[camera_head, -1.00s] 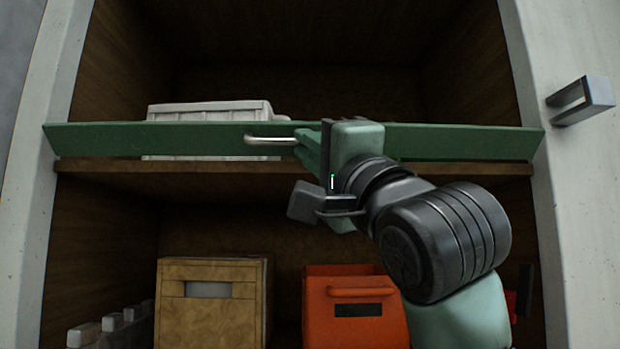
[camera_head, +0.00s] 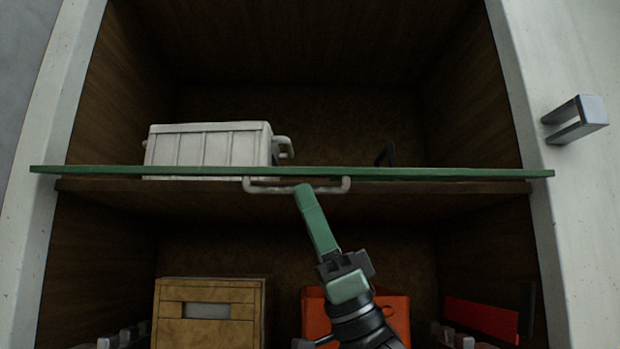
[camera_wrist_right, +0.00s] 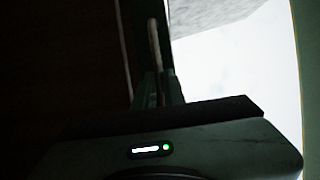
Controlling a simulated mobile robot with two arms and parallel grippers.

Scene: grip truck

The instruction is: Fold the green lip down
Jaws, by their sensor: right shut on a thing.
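The green lip (camera_head: 420,173) runs across the front edge of the upper shelf and shows as a thin, nearly edge-on strip. Its pale bar handle (camera_head: 262,187) hangs at the lower front, left of the middle. My right gripper (camera_head: 304,190) reaches up from below and is shut on the handle's middle. In the right wrist view the gripper's fingers (camera_wrist_right: 157,88) close around the end of the pale handle bar (camera_wrist_right: 154,40). That view is dark, so the exact grip is hard to see. My left gripper is not in view.
A white ribbed crate (camera_head: 205,146) stands on the upper shelf behind the lip. A tan box (camera_head: 209,312) and an orange box (camera_head: 390,310) stand on the lower level. A grey handle (camera_head: 580,118) sticks out on the right white panel.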

